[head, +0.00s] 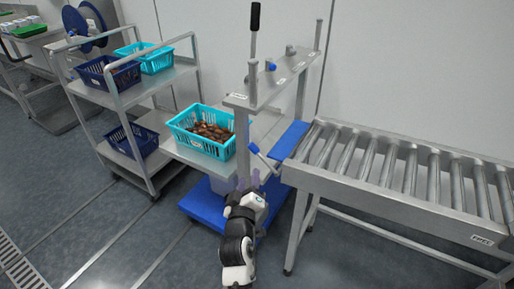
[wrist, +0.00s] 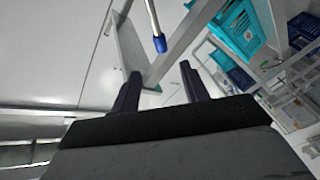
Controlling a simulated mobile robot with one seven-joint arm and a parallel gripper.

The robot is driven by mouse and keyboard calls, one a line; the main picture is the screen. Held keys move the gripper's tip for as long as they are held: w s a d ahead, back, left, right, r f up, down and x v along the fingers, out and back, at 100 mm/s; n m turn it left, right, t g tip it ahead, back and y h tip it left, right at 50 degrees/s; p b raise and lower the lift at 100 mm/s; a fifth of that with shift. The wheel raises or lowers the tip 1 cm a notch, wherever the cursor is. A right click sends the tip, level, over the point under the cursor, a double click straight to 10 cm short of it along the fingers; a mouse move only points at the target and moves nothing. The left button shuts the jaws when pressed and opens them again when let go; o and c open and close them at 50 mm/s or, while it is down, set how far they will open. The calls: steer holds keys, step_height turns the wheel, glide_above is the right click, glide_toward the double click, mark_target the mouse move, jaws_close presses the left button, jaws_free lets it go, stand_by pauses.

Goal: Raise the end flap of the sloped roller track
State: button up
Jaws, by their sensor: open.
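The roller track (head: 400,170) stands on the right in the head view, with bare metal rollers. Its end flap, a blue panel (head: 289,140), is at the track's left end. A thin metal rod with a blue tip (head: 253,148) sticks out to the left beside the flap. A blue-tipped rod (wrist: 159,43) also shows in the wrist view, beyond and between my fingers, apart from them. My gripper (head: 248,181) is open and empty, below the blue-tipped rod in the head view. It also shows in the wrist view (wrist: 160,82). The wrist view does not clearly show the flap.
A metal post frame (head: 240,101) with a black-handled lever (head: 254,30) stands left of the track. A teal crate of dates (head: 184,131) sits behind my gripper. A shelf trolley (head: 133,94) with baskets is further left. Floor is clear at front left.

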mark_target(257, 154)
steer(key=w+p, duration=0.1)
steer(key=w, duration=0.3)
steer(key=w+d+p, duration=0.1)
steer(key=w, duration=0.4)
steer(key=w+d+p, duration=0.1)
steer(key=w, duration=0.3)
steer(key=shift+w+f, duration=0.35)
steer(key=shift+f, duration=0.05)
jaws_close()
